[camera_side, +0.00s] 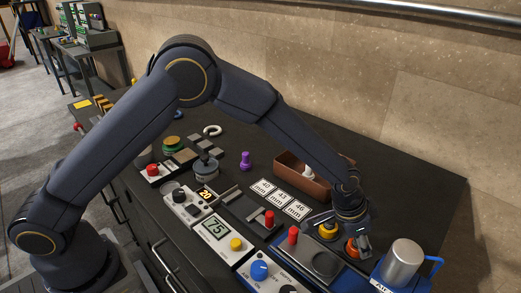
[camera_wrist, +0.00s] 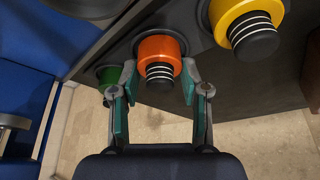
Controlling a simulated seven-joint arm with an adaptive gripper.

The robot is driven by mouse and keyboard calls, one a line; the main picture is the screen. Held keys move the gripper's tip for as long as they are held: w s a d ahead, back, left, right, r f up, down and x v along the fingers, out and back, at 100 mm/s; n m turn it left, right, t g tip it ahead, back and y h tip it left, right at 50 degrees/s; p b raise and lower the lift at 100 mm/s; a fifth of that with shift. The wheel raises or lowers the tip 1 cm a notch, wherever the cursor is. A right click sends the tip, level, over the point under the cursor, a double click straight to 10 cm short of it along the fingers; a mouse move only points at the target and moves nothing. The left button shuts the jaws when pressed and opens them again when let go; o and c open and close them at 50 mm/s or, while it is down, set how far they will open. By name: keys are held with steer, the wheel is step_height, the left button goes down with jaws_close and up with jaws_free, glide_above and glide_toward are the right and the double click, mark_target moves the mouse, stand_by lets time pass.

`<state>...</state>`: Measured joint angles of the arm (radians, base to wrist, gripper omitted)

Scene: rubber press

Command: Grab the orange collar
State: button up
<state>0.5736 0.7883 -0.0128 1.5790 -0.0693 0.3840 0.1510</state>
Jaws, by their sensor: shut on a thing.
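The orange collar (camera_wrist: 158,48) shows in the wrist view, a short ring around a dark, white-banded post on the black surface. In the side view the orange collar (camera_side: 351,249) is partly hidden by my gripper (camera_side: 358,246). In the wrist view my gripper (camera_wrist: 159,77) has its two green-padded fingers on either side of the orange collar, shut on it. The collar still looks seated low around its post.
A yellow collar (camera_wrist: 240,16) stands on a similar post to the right, and a green part (camera_wrist: 110,78) sits close behind the left finger. A steel mug-like cylinder (camera_side: 403,261) is to the right in the side view. A brown tray (camera_side: 290,176) lies behind.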

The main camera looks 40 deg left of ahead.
steer(key=c, duration=0.5)
steer(key=shift+c, duration=0.4)
steer(key=shift+r, duration=0.15)
